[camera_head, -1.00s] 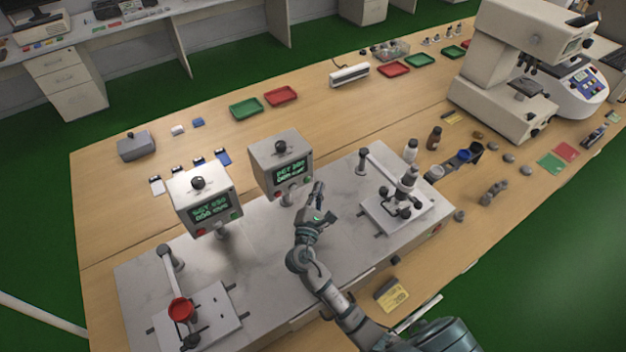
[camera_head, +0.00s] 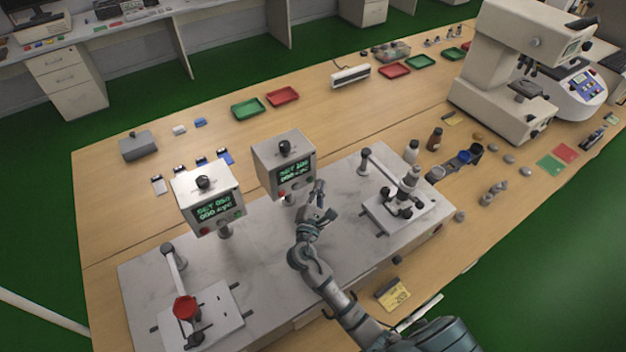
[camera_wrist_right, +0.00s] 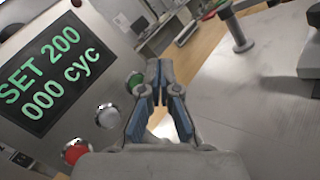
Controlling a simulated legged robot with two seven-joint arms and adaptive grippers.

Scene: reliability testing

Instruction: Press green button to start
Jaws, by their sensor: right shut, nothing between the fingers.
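The right control box (camera_head: 284,164) stands on a post on the grey machine base, its display lit in green. In the right wrist view its display (camera_wrist_right: 42,75) reads "SET 200 000 cyc". Below it are a red button (camera_wrist_right: 75,152), a grey knob (camera_wrist_right: 107,116) and a green button (camera_wrist_right: 136,83), partly hidden by a finger. My right gripper (camera_head: 318,188) is shut and empty, its tips close beside the green button; I cannot tell if they touch it. The right gripper (camera_wrist_right: 159,66) also shows in the wrist view. A second control box (camera_head: 207,199) stands left. My left gripper is out of view.
A test fixture (camera_head: 398,208) stands right of my gripper on the base, and another with a red cup (camera_head: 185,307) is at the front left. Red and green trays lie behind. A yellow note (camera_head: 393,294) lies at the front edge.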

